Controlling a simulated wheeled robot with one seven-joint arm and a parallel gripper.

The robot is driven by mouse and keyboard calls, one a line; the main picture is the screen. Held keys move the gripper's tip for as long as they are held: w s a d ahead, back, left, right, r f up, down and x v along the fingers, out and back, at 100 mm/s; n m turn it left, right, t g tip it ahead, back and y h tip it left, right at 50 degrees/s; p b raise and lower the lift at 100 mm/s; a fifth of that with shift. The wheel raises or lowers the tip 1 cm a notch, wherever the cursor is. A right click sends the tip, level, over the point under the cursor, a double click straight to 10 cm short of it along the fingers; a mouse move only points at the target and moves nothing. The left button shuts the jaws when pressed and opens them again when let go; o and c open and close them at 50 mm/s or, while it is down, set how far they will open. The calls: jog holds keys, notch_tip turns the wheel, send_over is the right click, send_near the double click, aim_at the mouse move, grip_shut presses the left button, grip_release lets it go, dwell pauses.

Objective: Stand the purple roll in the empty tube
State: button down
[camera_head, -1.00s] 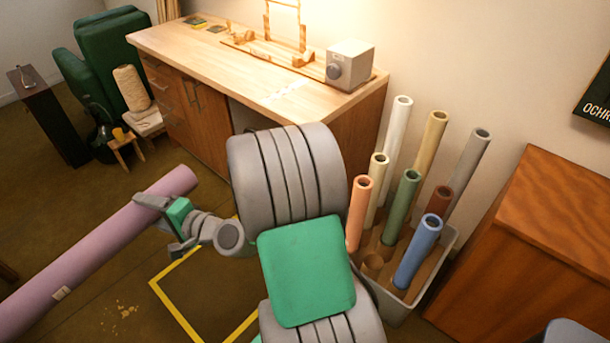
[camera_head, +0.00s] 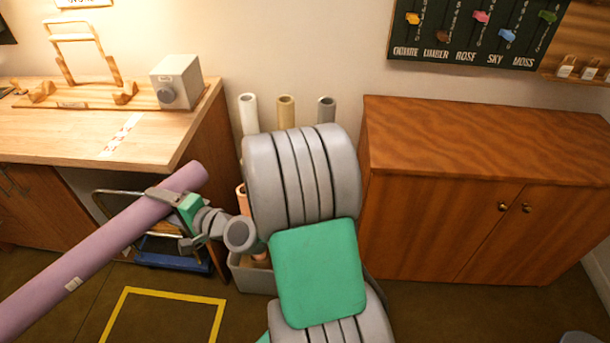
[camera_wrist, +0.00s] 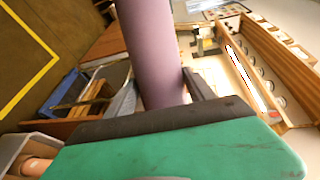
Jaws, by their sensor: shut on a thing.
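The purple roll (camera_head: 95,250) is long and tilted, running from the lower left edge up to its end by the workbench in the head view. My gripper (camera_head: 172,203) is shut on it near its upper end and holds it clear of the floor. The roll (camera_wrist: 152,50) also shows between the fingers in the wrist view. The grey crate of tubes (camera_head: 252,279) stands against the wall between workbench and cabinet. My arm hides most of it, so the empty tube cannot be seen. White (camera_head: 248,114), tan (camera_head: 286,112) and grey (camera_head: 326,109) rolls stick up there.
The wooden workbench (camera_head: 165,140) is at left, with a grey box (camera_head: 177,82) on it. A wooden cabinet (camera_head: 470,200) stands at right. A blue-based metal-framed item (camera_head: 172,262) is under the bench. Yellow floor tape (camera_head: 175,294) marks open floor.

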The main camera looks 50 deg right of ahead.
jog(key=s+d+f+n+h+b, duration=0.1)
jog(key=d+f+n+h+b, duration=0.3)
jog(key=d+b, duration=0.6)
jog(key=s+d+f+n+h+b, duration=0.15)
jog(key=d+f+n+b, duration=0.35)
jog(key=d, duration=0.9)
jog(key=d+f+n+h+b, duration=0.2)
jog(key=d+f+h+b, duration=0.3)
jog(key=d+b, duration=0.55)
notch_tip(320, 180, down, 18)
jog(key=d+y+b, duration=0.1)
jog(key=b, duration=1.1)
jog(key=shift+d+r, duration=0.15)
jog(key=shift+r, duration=0.05)
